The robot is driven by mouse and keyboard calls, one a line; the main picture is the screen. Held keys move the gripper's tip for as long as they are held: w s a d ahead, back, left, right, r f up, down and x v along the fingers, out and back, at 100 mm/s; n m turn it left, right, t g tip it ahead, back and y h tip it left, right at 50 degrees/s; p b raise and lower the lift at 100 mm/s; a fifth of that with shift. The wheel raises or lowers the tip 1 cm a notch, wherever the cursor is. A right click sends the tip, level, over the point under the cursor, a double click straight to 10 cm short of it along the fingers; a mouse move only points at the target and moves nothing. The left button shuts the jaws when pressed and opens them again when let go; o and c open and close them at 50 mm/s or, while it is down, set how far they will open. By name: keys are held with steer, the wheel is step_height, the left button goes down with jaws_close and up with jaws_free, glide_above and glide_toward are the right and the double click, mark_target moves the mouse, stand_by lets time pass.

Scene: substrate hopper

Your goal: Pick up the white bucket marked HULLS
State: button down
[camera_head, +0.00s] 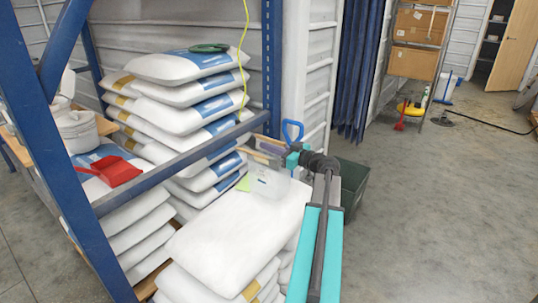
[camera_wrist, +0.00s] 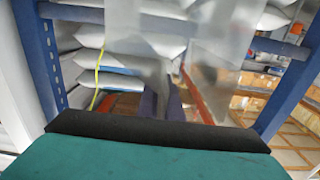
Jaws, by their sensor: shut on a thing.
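My gripper (camera_head: 286,160) is at the end of my teal and dark arm, in front of the rack and above the near stack of sacks. It is shut on a pale see-through container (camera_head: 266,182) with a yellow-green patch. The container also shows blurred and close in the wrist view (camera_wrist: 222,45). A blue loop (camera_head: 292,127) stands just above my gripper; I cannot tell what it belongs to. A whitish round container (camera_head: 77,132) stands at the left of the rack, far from my gripper. I can read no HULLS mark on either container.
White sacks (camera_head: 235,235) are stacked below my gripper, and more sacks (camera_head: 190,95) behind the blue rack beam (camera_head: 180,162). A red scoop (camera_head: 112,171) lies at left. A dark green bin (camera_head: 353,185) stands right of my gripper.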

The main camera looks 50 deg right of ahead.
steer(key=shift+f, duration=1.7)
steer(key=shift+f+b, duration=0.15)
steer(key=shift+b, duration=0.15)
steer(key=c, duration=1.9)
jaws_free()
steer(key=shift+r, duration=0.2)
steer(key=shift+s+p, duration=0.15)
steer(key=shift+p, duration=0.15)
steer(key=s, duration=0.7)
steer(key=s+d, duration=0.1)
steer(key=s, duration=0.3)
steer(key=shift+s, duration=0.35)
